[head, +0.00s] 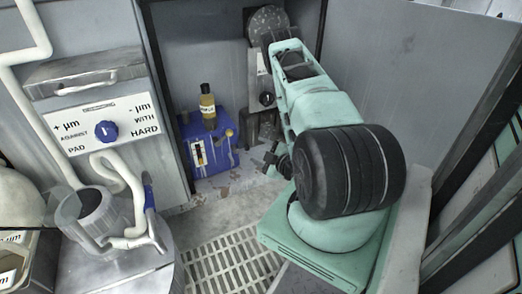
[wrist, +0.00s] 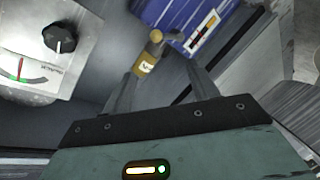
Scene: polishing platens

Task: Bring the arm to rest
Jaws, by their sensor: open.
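My arm (head: 322,105), green with a wide black ribbed drum, stands at the right in the head view and reaches up toward the back of the bay. In the wrist view my gripper (wrist: 163,72) is open, its two grey fingers spread apart. A small amber bottle (wrist: 147,66) with a label shows beyond the fingers, near the left one, and nothing is seen held. I cannot make out the fingers in the head view. There the bottle (head: 207,107) with a dark cap stands upright on the blue box (head: 211,152).
A panel with a gauge and black knob (wrist: 59,38) is at the left in the wrist view. In the head view, a white panel with a blue knob (head: 106,131) and white hoses (head: 128,190) are at left. A floor grating (head: 225,265) is clear in front.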

